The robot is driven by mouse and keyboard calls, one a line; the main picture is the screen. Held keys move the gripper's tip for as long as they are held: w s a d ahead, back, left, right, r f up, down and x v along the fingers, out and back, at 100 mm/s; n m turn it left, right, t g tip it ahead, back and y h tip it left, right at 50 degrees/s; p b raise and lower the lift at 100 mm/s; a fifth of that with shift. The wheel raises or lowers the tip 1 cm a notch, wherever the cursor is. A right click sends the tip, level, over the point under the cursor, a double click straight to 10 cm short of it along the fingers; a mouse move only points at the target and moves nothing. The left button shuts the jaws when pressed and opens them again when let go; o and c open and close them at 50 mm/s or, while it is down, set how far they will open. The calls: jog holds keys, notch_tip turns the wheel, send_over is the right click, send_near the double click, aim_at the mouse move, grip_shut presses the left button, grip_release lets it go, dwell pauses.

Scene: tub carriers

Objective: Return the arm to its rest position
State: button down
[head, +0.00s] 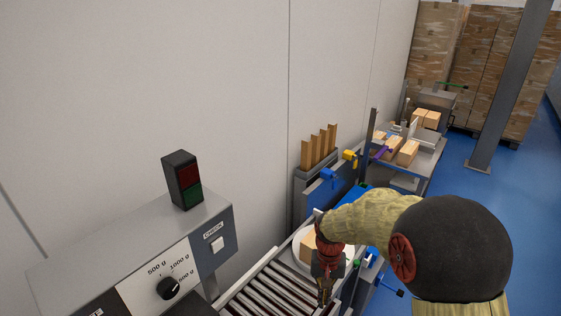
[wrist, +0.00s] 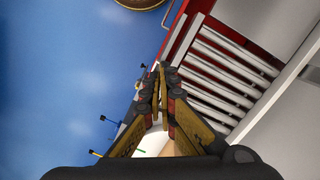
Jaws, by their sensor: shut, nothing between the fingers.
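My arm (head: 375,212) reaches in from the right in the head view, in a pale yellow sleeve with a large dark joint. My gripper (head: 325,290) points down over the roller conveyor (head: 262,300). In the wrist view my gripper (wrist: 158,95) has its fingers together, with nothing visible between the tips. Behind the gripper in the head view, a tan block (head: 308,246) rests on a round white plate or tub (head: 298,258), partly hidden by my wrist. The wrist view shows the rollers (wrist: 225,70) at the right and blue floor (wrist: 70,80) at the left.
A control box (head: 140,260) with a dial and a red-green lamp (head: 183,180) stands at the left front. A pale wall (head: 150,90) runs behind. A cart (head: 425,160) with tan boxes stands farther back.

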jog(key=s+d+r+n+t+b, duration=0.1)
jog(key=s+d+r+t+b, duration=0.1)
jog(key=s+r, duration=0.7)
jog(key=s+d+r+n+t+b, duration=0.1)
jog(key=s+d+r+t+b, duration=0.2)
jog(key=s+r, duration=0.7)
jog(key=shift+s+d+t, duration=0.45)
jog(key=shift+s+t, duration=0.45)
jog(key=shift+s, duration=0.35)
